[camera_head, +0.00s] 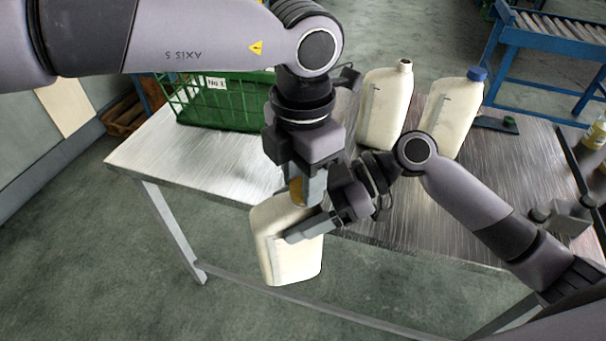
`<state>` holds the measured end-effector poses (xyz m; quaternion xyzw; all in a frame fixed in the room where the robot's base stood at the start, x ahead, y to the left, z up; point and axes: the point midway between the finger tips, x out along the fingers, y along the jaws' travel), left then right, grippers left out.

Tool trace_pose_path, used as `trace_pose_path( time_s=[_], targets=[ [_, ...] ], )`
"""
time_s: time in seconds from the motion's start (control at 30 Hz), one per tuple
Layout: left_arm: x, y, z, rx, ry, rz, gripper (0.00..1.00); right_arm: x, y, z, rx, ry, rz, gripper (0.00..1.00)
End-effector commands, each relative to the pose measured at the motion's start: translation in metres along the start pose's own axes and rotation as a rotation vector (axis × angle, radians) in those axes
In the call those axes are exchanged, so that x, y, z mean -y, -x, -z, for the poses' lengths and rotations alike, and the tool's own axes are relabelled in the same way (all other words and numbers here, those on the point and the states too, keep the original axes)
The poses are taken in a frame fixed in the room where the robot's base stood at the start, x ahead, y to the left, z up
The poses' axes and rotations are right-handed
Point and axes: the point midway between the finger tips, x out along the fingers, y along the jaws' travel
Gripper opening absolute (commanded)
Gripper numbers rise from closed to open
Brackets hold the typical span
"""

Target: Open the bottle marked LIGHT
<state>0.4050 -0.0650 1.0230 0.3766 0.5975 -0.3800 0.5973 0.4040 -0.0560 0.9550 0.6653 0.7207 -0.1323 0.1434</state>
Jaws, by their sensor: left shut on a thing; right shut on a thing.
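A cream bottle (268,240) is held upright, slightly tilted, in front of the table's near edge. My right gripper (312,228) is shut on the bottle's body from the right side. My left gripper (308,188) points down from above and is shut on the yellow-orange cap (296,192) at the bottle's top. The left fingers hide part of the cap and neck, so I cannot tell whether the cap is loose. No LIGHT marking can be read on this bottle.
The metal table (215,165) carries a green basket (225,105) labelled No 1 at the left. The table's left front is clear.

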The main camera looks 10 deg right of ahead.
Motion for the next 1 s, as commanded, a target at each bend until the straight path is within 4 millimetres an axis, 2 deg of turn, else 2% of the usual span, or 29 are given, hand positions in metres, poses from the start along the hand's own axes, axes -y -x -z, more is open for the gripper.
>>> trace_pose_path(
  time_s=[0.37, 0.4, 0.47, 0.77, 0.87, 1.0],
  targets=[
    [0.0, 0.0, 0.0, 0.0, 0.048, -0.001, 0.0, 0.0, 0.0, 0.0, 0.0, 0.0, 0.0, 0.0],
    [0.0, 0.0, 0.0, 0.0, 0.048, -0.001, 0.47, 0.0, 0.0, 0.0, 0.0, 0.0, 0.0, 0.0],
    [0.0, 0.0, 0.0, 0.0, 0.047, -0.001, 0.62, 0.0, 0.0, 0.0, 0.0, 0.0, 0.0, 0.0],
    [0.0, 0.001, 0.0, 0.0, 0.046, -0.001, 0.62, 0.0, 0.0, 0.0, 0.0, 0.0, 0.0, 0.0],
    [-0.001, 0.007, 0.0, 0.001, 0.046, -0.001, 0.62, 0.0, 0.0, 0.0, 0.0, 0.0, 0.0, 0.0],
    [-0.001, 0.025, 0.0, 0.003, 0.046, -0.003, 0.62, 0.0, 0.0, 0.0, 0.0, 0.0, 0.0, 0.0]
  ],
)
